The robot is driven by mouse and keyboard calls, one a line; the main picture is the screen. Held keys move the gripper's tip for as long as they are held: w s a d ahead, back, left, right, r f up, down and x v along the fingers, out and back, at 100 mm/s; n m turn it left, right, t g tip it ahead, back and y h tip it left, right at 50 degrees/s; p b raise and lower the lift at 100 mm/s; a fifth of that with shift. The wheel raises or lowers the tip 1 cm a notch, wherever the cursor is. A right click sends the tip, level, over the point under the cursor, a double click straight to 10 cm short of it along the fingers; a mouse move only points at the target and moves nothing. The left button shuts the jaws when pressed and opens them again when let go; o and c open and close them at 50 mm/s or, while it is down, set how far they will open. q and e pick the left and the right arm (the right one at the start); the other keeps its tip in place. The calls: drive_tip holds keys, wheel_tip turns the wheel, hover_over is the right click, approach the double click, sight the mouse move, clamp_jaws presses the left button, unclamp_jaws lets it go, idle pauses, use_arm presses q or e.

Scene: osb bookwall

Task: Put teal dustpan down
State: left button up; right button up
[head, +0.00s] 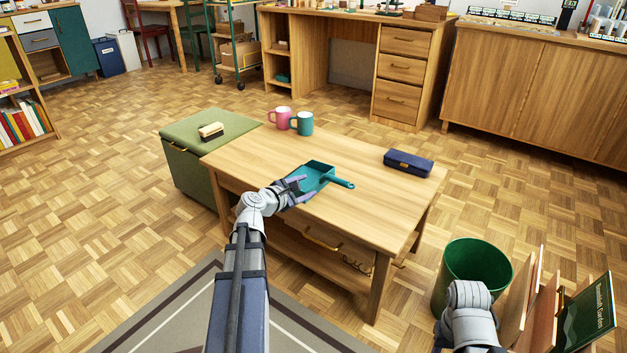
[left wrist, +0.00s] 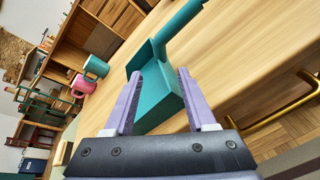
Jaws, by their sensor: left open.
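The teal dustpan (head: 318,173) lies on the wooden table (head: 285,150), its handle pointing right in the head view. My left gripper (head: 298,184) is at the near left side of its pan. In the left wrist view, the open purple fingers (left wrist: 160,76) straddle part of the teal pan (left wrist: 164,106), with gaps visible beside it. Whether a finger touches it I cannot tell. The handle extends away to the upper right there. My right arm shows at the lower right of the head view; its gripper is not visible.
A pink mug (head: 280,118) and a teal mug (head: 302,124) stand at the table's far edge. A dark blue case (head: 408,163) lies at its right. A brush (head: 211,132) rests on the green ottoman (head: 190,160). A green bin (head: 470,262) stands right of the table.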

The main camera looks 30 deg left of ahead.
use_arm(q)
drive_tip(key=shift+p+v, duration=0.55)
drive_tip(key=shift+v, duration=2.15)
